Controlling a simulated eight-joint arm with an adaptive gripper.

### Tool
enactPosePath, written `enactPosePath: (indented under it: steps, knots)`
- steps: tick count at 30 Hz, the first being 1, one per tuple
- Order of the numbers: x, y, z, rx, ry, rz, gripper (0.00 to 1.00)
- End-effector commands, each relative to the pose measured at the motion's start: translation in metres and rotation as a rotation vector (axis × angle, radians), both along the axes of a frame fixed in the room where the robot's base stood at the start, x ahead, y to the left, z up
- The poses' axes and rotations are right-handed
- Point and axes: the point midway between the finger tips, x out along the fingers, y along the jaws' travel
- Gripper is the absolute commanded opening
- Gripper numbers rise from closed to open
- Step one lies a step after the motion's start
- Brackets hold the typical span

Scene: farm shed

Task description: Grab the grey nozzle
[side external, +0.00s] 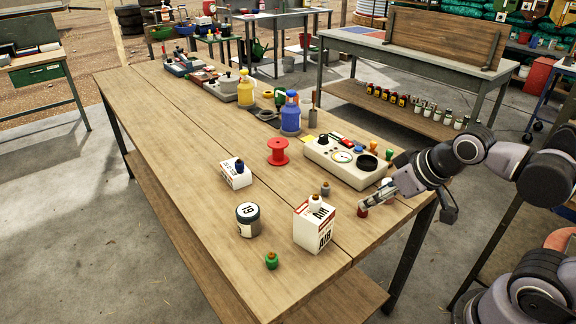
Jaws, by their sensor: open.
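The grey nozzle (325,188) is a small upright piece on the wooden table (190,130), just behind the white AIR box and in front of the gauge panel. My gripper (370,204) reaches in from the right, low over the table near its right edge. It is open and stands apart from the grey nozzle, to its right. A small red piece (362,211) is at the fingertips; I cannot tell whether they touch it.
The AIR box (314,231) has a whitish nozzle on top. A smaller white box (235,175) bears a blue nozzle. A grey tin (248,220), a green nozzle (271,260), a red spool (278,151) and the gauge panel (345,162) stand around. The table's left front is clear.

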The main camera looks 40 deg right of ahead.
Motion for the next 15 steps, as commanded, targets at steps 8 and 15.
enactPosePath:
  steps: [8, 15]
  knots:
    - [0.005, -0.001, 0.004, -0.029, 0.017, 0.032, 0.52]
    - [0.037, -0.006, 0.021, -0.22, 0.138, 0.254, 0.52]
